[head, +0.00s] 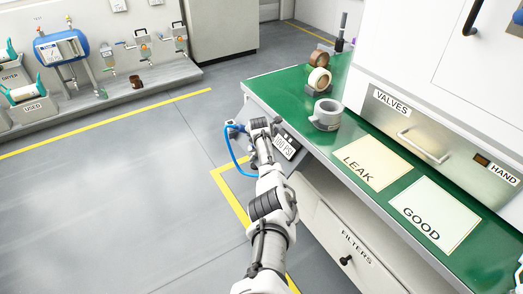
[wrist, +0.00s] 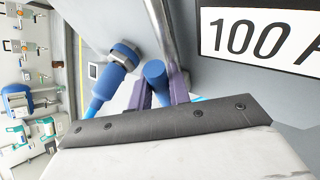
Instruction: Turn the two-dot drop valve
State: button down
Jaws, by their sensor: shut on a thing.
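The drop valve is at the end of the green bench, beside the "100 PSI" sign (head: 285,146). In the wrist view its blue handle (wrist: 155,72) sits between the purple fingers of my gripper (wrist: 161,92), which are shut on it. A metal pipe (wrist: 161,30) rises just behind the handle. A blue hose fitting (wrist: 121,58) is close on the left, apart from the fingers. In the head view my wrist hides the handle and fingertips. I cannot make out the two-dot mark clearly.
The sign (wrist: 262,32) is close on the right in the wrist view. A blue hose (head: 234,152) loops beside my arm. The green bench (head: 265,84) carries tape rolls (head: 328,113) and LEAK (head: 363,163) and GOOD (head: 434,212) mats. Open floor (head: 130,190) lies left.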

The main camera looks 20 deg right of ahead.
jog(key=shift+w+f+n+b, duration=0.1)
jog(key=shift+w+n+b, duration=0.2)
jog(key=shift+b, duration=0.7)
jog(key=shift+g, duration=0.3)
jog(key=c, duration=1.3)
grip_release()
jog(key=shift+a+r, duration=0.1)
jog(key=shift+r, duration=0.1)
jog(key=shift+s+r+p, duration=0.3)
jog(key=shift+s+r, duration=0.05)
jog(key=shift+r, duration=0.15)
jog(key=p+v, duration=0.1)
jog(key=v, duration=1.1)
jog(key=shift+s+r, duration=0.15)
jog(key=shift+s, duration=0.05)
